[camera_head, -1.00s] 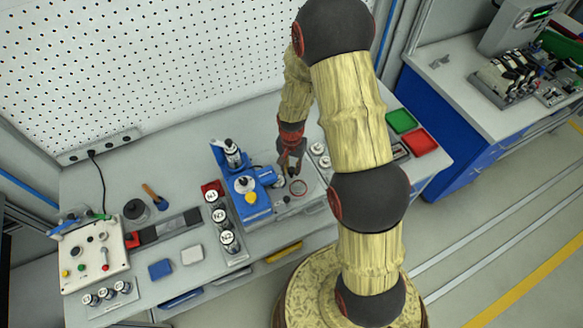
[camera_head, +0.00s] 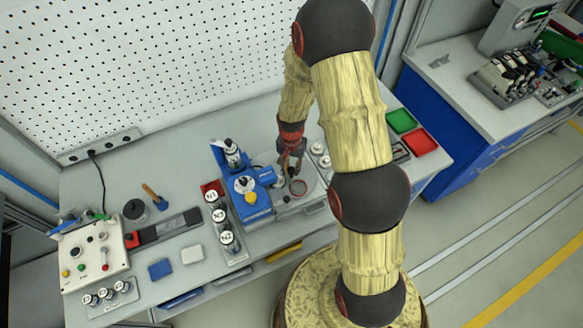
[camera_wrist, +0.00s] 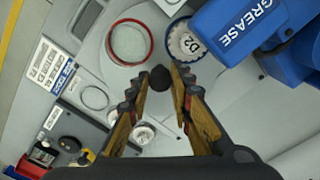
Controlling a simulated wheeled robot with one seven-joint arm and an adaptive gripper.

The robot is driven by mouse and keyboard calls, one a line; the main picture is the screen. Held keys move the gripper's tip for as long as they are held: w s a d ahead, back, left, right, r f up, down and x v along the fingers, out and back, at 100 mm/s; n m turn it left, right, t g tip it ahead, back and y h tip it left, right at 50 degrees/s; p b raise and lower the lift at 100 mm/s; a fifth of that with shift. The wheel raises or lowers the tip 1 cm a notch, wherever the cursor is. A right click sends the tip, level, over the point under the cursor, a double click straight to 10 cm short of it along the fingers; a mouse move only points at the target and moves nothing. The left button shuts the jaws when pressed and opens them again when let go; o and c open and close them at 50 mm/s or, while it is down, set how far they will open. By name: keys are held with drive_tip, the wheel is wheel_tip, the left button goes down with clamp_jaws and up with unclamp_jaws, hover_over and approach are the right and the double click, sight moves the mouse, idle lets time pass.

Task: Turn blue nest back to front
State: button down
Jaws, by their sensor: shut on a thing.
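My gripper (camera_wrist: 160,85) points down over a pale grey plate, with its toothed fingers closed around a small dark round knob (camera_wrist: 160,78). The blue-rimmed nest (camera_wrist: 185,42) is just beyond the fingertips at the upper right in the wrist view and holds a white-topped piece marked D2. A red-rimmed nest (camera_wrist: 129,42) beside it, to the left, looks empty. In the head view my gripper (camera_head: 289,172) is above the plate, and the red-rimmed nest (camera_head: 298,188) lies in front of it. The knob is hidden by the fingers there.
The blue grease machine (camera_wrist: 250,22) stands close to the blue-rimmed nest. A rack of labelled jars (camera_head: 219,216) stands left of the machine. Green (camera_head: 401,121) and red (camera_head: 421,141) trays lie on the right. Pale round pieces (camera_head: 320,150) stand right of my gripper.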

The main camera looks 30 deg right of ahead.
drive_tip(key=shift+n, duration=0.6)
drive_tip(key=shift+w+n+b, duration=0.1)
drive_tip(key=shift+n+b, duration=0.55)
drive_tip(key=shift+n, duration=0.95)
drive_tip(key=shift+n+b, duration=0.5)
drive_tip(key=shift+n, duration=1.9)
drive_tip(key=shift+n+b, duration=0.35)
drive_tip(key=shift+n, duration=3.55)
drive_tip(key=shift+n+b, duration=0.3)
drive_tip(key=shift+n, duration=0.3)
drive_tip(key=c, duration=1.6)
unclamp_jaws()
